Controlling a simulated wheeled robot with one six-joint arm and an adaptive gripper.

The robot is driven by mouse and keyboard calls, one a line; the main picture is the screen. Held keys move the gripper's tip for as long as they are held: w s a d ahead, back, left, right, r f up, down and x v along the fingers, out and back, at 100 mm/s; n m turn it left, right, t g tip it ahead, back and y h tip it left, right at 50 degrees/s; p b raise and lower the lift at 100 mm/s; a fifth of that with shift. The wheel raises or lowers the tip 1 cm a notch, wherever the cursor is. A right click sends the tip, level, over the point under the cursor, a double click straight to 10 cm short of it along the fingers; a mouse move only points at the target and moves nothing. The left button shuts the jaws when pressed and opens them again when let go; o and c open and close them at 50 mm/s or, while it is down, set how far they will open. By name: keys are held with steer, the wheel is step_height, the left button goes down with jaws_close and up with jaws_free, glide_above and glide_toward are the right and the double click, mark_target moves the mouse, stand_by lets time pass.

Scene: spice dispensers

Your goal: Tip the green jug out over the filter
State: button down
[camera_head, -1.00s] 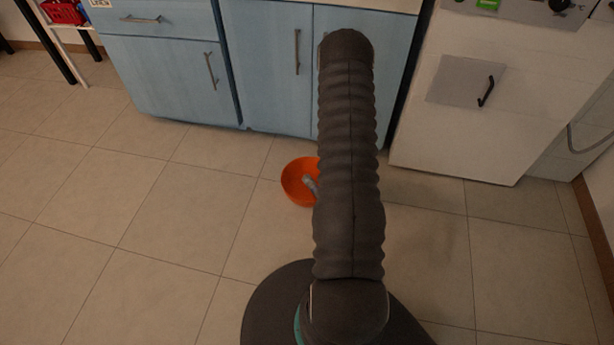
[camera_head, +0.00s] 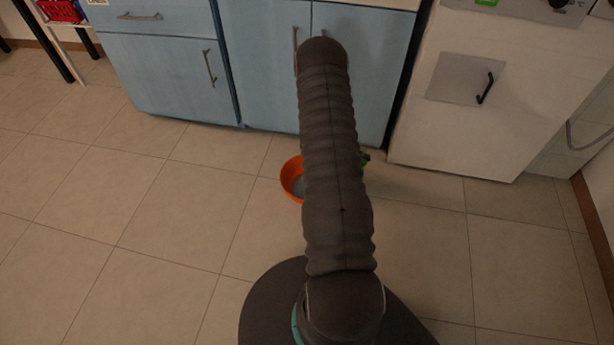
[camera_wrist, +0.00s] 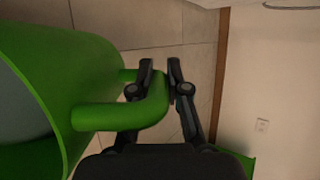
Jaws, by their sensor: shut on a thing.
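The green jug (camera_wrist: 85,70) fills the left of the wrist view, with its wide mouth facing left and a grey interior partly showing. My gripper (camera_wrist: 160,75) is shut on the jug's green handle. In the head view only a small green bit (camera_head: 365,158), probably the jug, shows at the right edge of my arm. An orange bowl-like thing (camera_head: 287,178), perhaps the filter, is left of my arm, partly hidden by it, with something grey inside. My gripper is hidden in the head view. I cannot tell whether the jug is over the orange thing.
Blue cabinets (camera_head: 175,75) stand behind the orange thing, and a white appliance (camera_head: 450,130) stands at right. The tiled floor (camera_head: 130,230) is clear at left. A red basket (camera_head: 60,10) is at the far left. A green patch (camera_wrist: 240,160) shows low in the wrist view.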

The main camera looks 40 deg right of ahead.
steer(key=shift+w+a+r+n+g+h, duration=0.3)
steer(key=shift+w+a+r+g+h, duration=0.15)
steer(key=shift+w+a+h, duration=0.3)
stand_by(0.9)
steer(key=shift+w+a+r+g+h+b, duration=0.1)
steer(key=shift+w+a+g+h+b, duration=0.35)
steer(key=shift+b, duration=0.4)
